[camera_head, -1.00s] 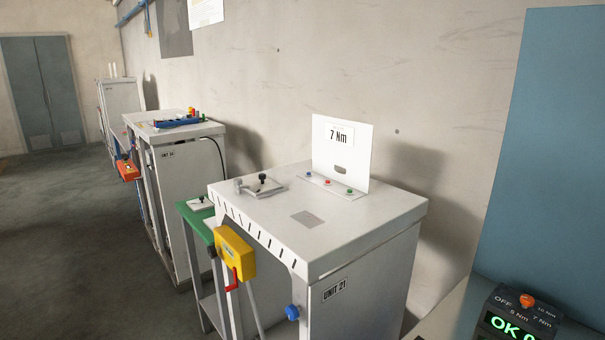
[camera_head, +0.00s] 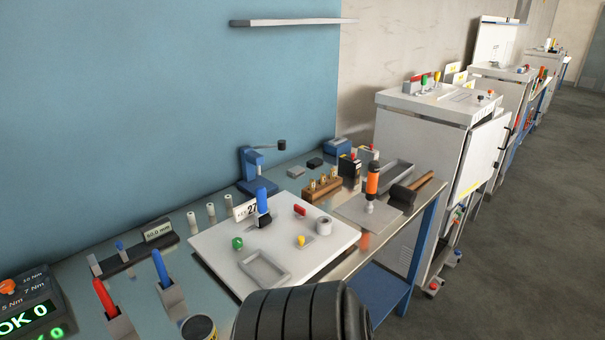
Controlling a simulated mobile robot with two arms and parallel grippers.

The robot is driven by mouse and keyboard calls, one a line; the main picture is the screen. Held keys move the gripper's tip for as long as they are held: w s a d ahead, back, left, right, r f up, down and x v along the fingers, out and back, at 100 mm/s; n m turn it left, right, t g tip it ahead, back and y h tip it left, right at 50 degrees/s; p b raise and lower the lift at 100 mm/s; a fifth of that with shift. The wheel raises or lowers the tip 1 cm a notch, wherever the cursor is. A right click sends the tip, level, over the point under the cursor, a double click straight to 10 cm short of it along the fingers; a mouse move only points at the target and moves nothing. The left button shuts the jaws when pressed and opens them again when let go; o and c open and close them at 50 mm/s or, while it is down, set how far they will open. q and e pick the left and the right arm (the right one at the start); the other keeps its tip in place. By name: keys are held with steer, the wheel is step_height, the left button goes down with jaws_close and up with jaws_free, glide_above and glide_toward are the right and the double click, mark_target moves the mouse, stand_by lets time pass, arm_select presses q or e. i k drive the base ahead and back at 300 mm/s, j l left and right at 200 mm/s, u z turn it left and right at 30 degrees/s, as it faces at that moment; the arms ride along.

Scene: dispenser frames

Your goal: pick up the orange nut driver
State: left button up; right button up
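A driver with an orange handle and black bands (camera_head: 372,182) stands upright on a grey plate (camera_head: 350,211) near the right end of the workbench. Its silvery lower end meets the plate; I cannot tell whether it sits in a holder. It fits the orange nut driver. A hammer-like tool with a black head and wooden handle (camera_head: 424,186) lies just right of it. Neither of my grippers is in view.
A white board (camera_head: 215,247) holds a blue-handled tool (camera_head: 263,203) and small parts. Red (camera_head: 103,296) and blue (camera_head: 161,267) handles stand at the front left. A black ribbed shape (camera_head: 300,315) blocks the bottom middle. Grey floor (camera_head: 540,190) is open at right.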

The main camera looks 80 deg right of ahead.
mark_target(373, 166)
steer(key=z, duration=3.2)
steer(key=i+l+u, duration=0.1)
steer(key=l, duration=0.2)
steer(key=i+l+u, duration=0.1)
steer(key=l, duration=0.25)
steer(key=i+l, duration=0.25)
steer(key=i+l+u, duration=0.15)
steer(key=l, duration=0.25)
steer(key=i+l+u, duration=0.1)
steer(key=l, duration=0.25)
